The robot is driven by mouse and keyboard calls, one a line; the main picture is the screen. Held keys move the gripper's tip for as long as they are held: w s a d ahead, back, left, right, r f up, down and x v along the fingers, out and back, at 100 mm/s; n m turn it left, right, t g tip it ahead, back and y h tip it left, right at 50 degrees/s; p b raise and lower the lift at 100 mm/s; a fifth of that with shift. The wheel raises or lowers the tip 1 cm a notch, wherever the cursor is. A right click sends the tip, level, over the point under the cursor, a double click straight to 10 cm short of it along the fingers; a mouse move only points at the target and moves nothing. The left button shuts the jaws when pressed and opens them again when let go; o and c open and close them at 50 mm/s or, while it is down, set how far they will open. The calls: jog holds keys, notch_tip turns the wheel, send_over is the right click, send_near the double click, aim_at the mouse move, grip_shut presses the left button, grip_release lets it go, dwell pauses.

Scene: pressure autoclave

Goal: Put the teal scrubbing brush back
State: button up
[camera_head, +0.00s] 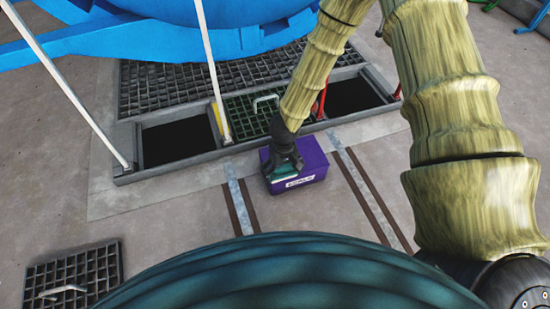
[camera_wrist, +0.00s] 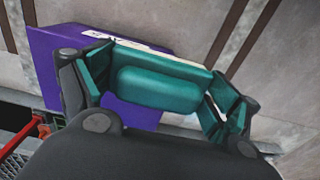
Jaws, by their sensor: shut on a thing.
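The teal scrubbing brush (camera_wrist: 160,88) is between the fingers of my gripper (camera_wrist: 163,92) in the wrist view, with its rounded teal body showing. My gripper is shut on it. In the head view my gripper (camera_head: 284,166) points down at a purple box (camera_head: 312,162) with a white label on its front, and a bit of teal shows at the fingertips. The purple box (camera_wrist: 55,62) also shows behind the brush in the wrist view. I cannot tell whether the brush touches the box or is just above it; the gripper hides part of both.
Behind the box is a floor frame with a dark opening at left (camera_head: 178,142), a green grate (camera_head: 250,115) and another dark opening at right (camera_head: 352,95). White and red bars stand near it. A loose grate (camera_head: 75,275) lies at lower left. Concrete floor beside the box is clear.

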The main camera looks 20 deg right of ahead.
jog(key=w+b, duration=0.1)
jog(key=w, duration=0.2)
jog(key=w+b, duration=0.1)
jog(key=w, duration=0.2)
jog(key=w+f+b, duration=0.1)
jog(key=w, duration=0.2)
jog(key=shift+d, duration=0.1)
notch_tip(320, 180, down, 3)
jog(key=b, duration=0.3)
jog(key=shift+f, duration=0.2)
jog(key=o, duration=1.1)
jog(key=shift+f, duration=0.1)
